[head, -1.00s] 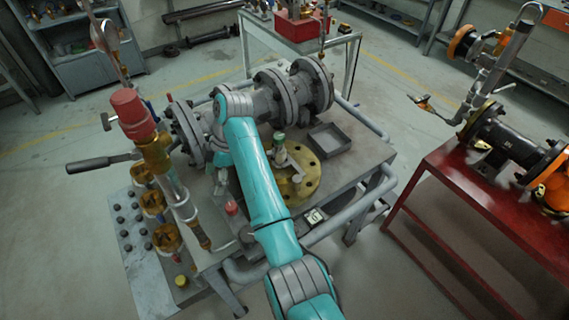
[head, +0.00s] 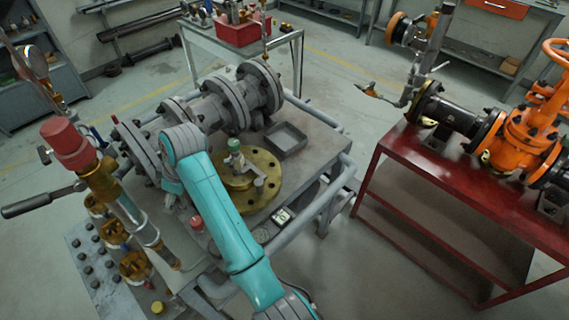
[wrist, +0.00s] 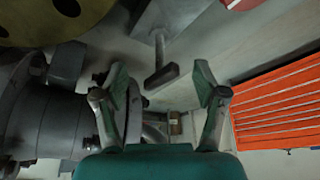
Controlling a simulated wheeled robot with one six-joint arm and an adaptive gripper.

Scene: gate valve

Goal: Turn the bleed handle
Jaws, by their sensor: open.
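A grey, T-shaped handle (wrist: 162,77) shows between my open fingers in the wrist view. It looks like the bleed handle, but I cannot tell for sure. My gripper (wrist: 158,88) is open, with one finger on each side of the handle in the picture; no contact is visible. How deep the handle sits between the fingers is unclear. In the head view my teal arm reaches over the steel bench and hides the gripper and that handle.
A grey flanged pipe (head: 225,108) lies along the bench, beside a brass flange (head: 265,190) and a grey tray (head: 286,139). A red-capped brass fitting (head: 92,165) stands at left. An orange valve (head: 530,130) sits on a red table. Grey flanges (wrist: 45,125) crowd my gripper's left.

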